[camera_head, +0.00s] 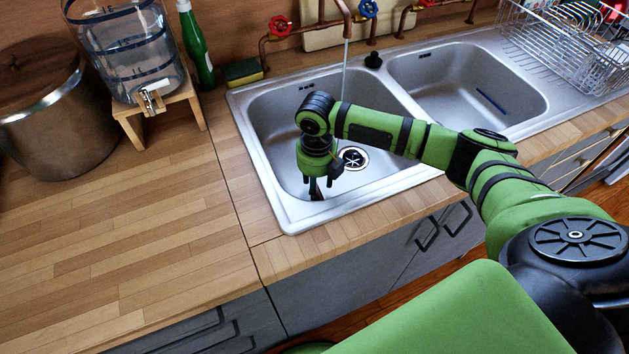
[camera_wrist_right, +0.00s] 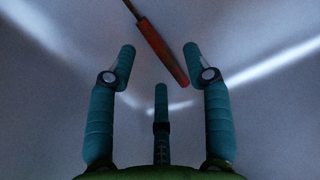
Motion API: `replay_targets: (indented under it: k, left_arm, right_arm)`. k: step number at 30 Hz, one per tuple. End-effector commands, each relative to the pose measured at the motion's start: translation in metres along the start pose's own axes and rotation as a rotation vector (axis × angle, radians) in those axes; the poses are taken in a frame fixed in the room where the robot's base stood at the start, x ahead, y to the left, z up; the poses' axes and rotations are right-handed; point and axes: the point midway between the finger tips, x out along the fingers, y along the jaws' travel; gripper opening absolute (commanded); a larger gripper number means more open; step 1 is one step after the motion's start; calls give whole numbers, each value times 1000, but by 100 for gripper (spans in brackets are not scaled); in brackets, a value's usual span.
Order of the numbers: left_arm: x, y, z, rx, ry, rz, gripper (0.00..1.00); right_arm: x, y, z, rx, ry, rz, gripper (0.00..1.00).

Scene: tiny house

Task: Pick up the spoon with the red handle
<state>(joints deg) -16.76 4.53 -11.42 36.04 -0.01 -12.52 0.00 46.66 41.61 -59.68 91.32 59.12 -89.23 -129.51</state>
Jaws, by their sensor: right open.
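The spoon's red handle (camera_wrist_right: 163,52) shows in the right wrist view, lying slanted on the grey sink surface. Its thin shaft runs up past the top edge, so the spoon's bowl is out of that view. My right gripper (camera_wrist_right: 160,64) is open and empty, with two fingers on either side of the handle's lower part and a third finger below its end. In the head view my right gripper (camera_head: 319,188) points down inside the left sink basin (camera_head: 272,120). There the spoon is not clearly visible behind the fingers. My left gripper is not in view.
Water runs from the tap (camera_head: 346,50) into the left basin, near the drain (camera_head: 353,158). A blue utensil (camera_head: 490,101) lies in the right basin (camera_head: 450,75). A green bottle (camera_head: 196,45) and sponge (camera_head: 242,72) stand behind left. The wooden counter (camera_head: 130,230) is clear in front.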

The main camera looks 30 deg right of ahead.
Motion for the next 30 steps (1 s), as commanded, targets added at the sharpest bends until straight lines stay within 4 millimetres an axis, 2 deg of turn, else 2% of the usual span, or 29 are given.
replay_targets:
  k: [4,11,12,14,15,16,30]
  left_arm:
    - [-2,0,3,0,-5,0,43]
    - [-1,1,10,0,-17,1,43]
    - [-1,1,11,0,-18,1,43]
    - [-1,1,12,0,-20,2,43]
    - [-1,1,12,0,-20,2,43]
    - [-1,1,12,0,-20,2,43]
    - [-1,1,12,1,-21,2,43]
  right_arm:
    - [15,0,0,0,0,-1,50]
    - [18,-1,0,0,-2,-1,50]
    - [18,-1,0,0,-2,-1,46]
    - [18,-1,0,0,-2,-1,22]
    - [18,-1,0,0,-2,-1,6]
    - [18,-1,0,0,-2,-1,0]
    - [14,-1,1,0,-3,0,0]
